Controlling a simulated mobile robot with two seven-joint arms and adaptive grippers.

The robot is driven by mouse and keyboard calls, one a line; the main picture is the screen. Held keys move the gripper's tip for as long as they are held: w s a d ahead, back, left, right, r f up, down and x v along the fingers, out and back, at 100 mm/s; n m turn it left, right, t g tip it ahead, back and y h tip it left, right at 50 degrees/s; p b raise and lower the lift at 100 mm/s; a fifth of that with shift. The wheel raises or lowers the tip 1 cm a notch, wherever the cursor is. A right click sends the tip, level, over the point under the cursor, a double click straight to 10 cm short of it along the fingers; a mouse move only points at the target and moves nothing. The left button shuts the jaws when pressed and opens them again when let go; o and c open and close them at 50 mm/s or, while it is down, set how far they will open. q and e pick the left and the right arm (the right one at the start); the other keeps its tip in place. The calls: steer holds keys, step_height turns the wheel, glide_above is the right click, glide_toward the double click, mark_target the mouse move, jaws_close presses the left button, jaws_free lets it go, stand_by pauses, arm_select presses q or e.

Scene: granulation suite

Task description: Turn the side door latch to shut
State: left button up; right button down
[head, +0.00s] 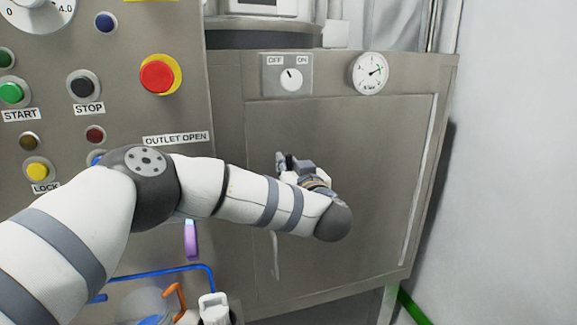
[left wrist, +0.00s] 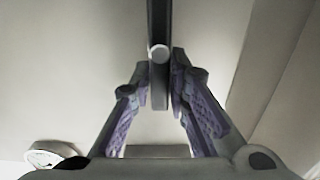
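My left gripper (head: 285,162) is at the front of the grey steel side door (head: 350,135), in its upper left part. In the left wrist view, a dark upright bar with a pale round stud, apparently the latch (left wrist: 160,25), runs down between the two fingers. The fingers of the gripper (left wrist: 160,80) flank its lower end closely. The right finger looks against or almost against the bar; a thin gap seems to show at the left finger. Whether they clamp it is unclear. In the head view my wrist and gripper hide most of the latch.
A panel with buttons, including a red one (head: 157,76), is at left. An OFF/ON switch (head: 290,79) and a round gauge (head: 370,73) are above the door. A pale vertical handle (head: 275,255) is below my forearm. A white wall (head: 515,150) is at right.

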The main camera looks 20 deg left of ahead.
arm_select(q)
jaws_close()
arm_select(e)
steer(key=shift+w+r, duration=0.1)
arm_select(q)
steer(key=shift+d+r+m, duration=0.1)
steer(key=shift+m, duration=0.3)
steer(key=shift+w+d+m+p, duration=0.1)
steer(key=shift+d+m+p, duration=0.1)
steer(key=shift+m, duration=0.35)
steer(key=shift+w+d+m+p, duration=0.1)
steer(key=shift+m+p, duration=0.05)
steer(key=shift+m, duration=0.4)
steer(key=shift+w+d+f+m+b, duration=0.25)
steer(key=shift+f+m, duration=0.3)
steer(key=shift+m, duration=1.9)
steer(key=shift+w+d+f+m+b, duration=0.15)
steer(key=shift+f+m, duration=0.35)
steer(key=shift+m, duration=2)
steer(key=shift+w+d+f+m+b, duration=0.15)
steer(key=shift+d+f+m+b, duration=0.3)
steer(key=shift+m, duration=2)
arm_select(e)
steer(key=shift+s+f, duration=0.45)
steer(key=shift+f, duration=0.05)
arm_select(q)
steer(key=shift+a+f, duration=0.15)
steer(key=o, duration=0.7)
jaws_free()
